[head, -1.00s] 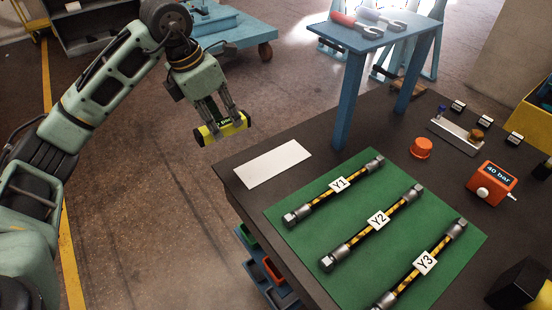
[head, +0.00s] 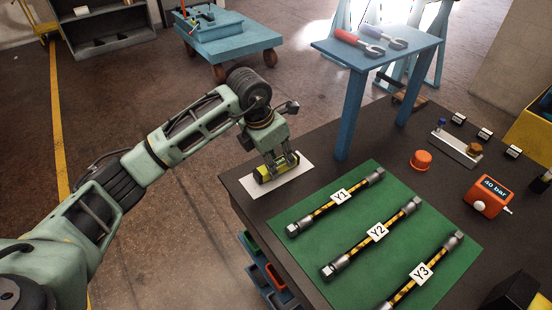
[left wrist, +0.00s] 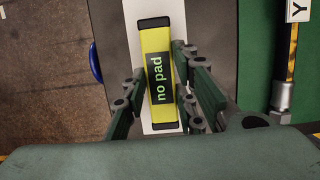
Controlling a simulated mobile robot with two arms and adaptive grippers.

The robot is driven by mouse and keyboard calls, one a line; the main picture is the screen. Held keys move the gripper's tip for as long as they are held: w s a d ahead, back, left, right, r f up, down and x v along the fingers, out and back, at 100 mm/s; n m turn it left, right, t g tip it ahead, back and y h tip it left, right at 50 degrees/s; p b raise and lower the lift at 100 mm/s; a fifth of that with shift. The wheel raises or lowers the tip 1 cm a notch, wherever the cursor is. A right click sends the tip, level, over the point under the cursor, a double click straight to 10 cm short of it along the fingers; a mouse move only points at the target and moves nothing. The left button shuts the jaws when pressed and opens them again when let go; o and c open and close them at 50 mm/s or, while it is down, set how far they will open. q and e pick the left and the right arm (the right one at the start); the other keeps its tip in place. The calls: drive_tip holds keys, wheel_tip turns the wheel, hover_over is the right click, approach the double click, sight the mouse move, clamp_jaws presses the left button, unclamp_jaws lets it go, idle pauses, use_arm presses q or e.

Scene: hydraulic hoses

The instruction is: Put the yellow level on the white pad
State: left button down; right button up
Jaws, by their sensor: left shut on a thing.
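The yellow level (head: 264,179) has black ends and a dark display. In the left wrist view the level (left wrist: 159,76) reads "no pad" in green letters. My left gripper (head: 278,167) is shut on it, with a finger on each long side. The white pad (head: 286,180) lies at the left corner of the dark table. The level is over the pad, roughly lined up with its length; I cannot tell whether they touch. Part of the pad (left wrist: 139,8) shows behind the level in the left wrist view. My right gripper is not in view.
A green mat (head: 400,220) with hoses Y1, Y2 and Y3 lies right of the pad. A blue raised stand (head: 375,58) holds two wrenches behind it. An orange cap (head: 421,159) and an orange "40 bar" gauge (head: 489,196) are further right.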

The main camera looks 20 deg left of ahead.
use_arm(q)
drive_tip(key=shift+f, duration=0.35)
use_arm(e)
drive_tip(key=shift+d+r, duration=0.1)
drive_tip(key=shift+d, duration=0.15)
use_arm(q)
drive_tip(key=shift+f, duration=0.1)
drive_tip(key=c, duration=1.9)
unclamp_jaws()
drive_tip(key=shift+f, duration=0.1)
drive_tip(key=o, duration=0.5)
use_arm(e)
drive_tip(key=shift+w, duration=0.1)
use_arm(q)
drive_tip(key=shift+r, duration=0.3)
drive_tip(key=b+v, duration=0.1)
drive_tip(key=v, duration=1)
drive_tip(key=shift+r+b, duration=0.35)
drive_tip(key=shift+r, duration=0.05)
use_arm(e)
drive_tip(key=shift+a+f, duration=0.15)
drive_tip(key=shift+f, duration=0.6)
